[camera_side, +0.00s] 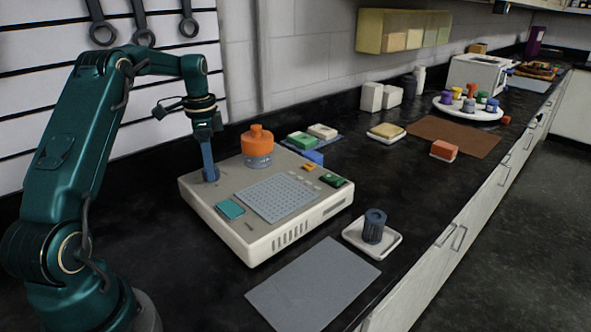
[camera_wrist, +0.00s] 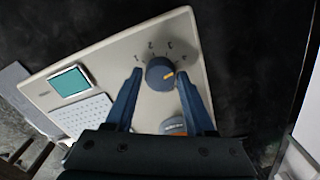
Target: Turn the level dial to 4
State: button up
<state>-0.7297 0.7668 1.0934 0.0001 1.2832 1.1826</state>
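My gripper (camera_wrist: 160,78) points down with one blue finger on each side of the dial, with narrow gaps showing. In the side view my gripper (camera_side: 210,177) is low at the device's back left corner (camera_side: 190,188), and its fingers hide the dial.
The device also carries an orange-topped jar (camera_side: 257,142), a teal screen (camera_side: 231,209), a grey keypad (camera_side: 275,198) and a green button (camera_side: 334,181). A grey mat (camera_side: 313,285) and a white dish (camera_side: 385,246) with a dark cup (camera_side: 374,226) lie in front.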

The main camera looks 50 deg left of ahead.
jog(key=shift+o, duration=0.8)
jog(key=shift+r, duration=2.6)
